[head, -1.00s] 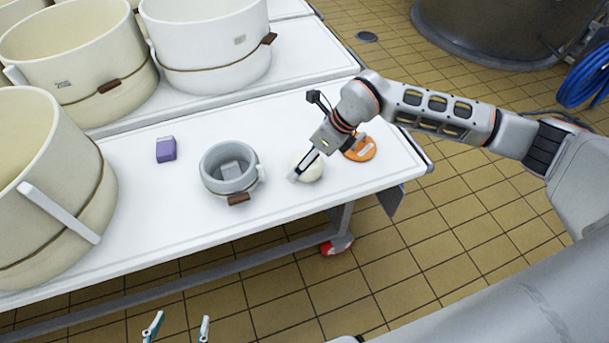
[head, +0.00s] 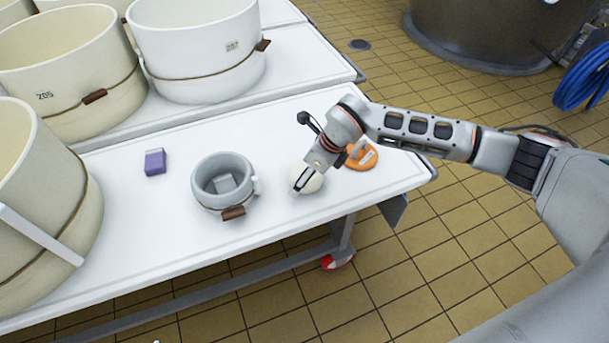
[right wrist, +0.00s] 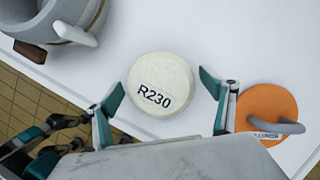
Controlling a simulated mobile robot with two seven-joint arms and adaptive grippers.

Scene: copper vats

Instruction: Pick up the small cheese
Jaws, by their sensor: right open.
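The small cheese is a round, cream-white wheel (head: 312,184) on the white table. In the right wrist view the cheese (right wrist: 160,80) shows the marking R230 on its top. My right gripper (head: 300,178) is over the cheese in the head view. In the right wrist view my right gripper (right wrist: 165,97) is open, with one finger on either side of the cheese's near part. The left finger is very close to the cheese; I cannot tell if it touches. My left gripper is not in view.
A grey pot (head: 207,190) stands left of the cheese. An orange disc with a handle (head: 365,160) lies close on its right. A purple block (head: 155,162) lies farther left. Large cream vats (head: 195,50) stand behind. The table's front edge is near.

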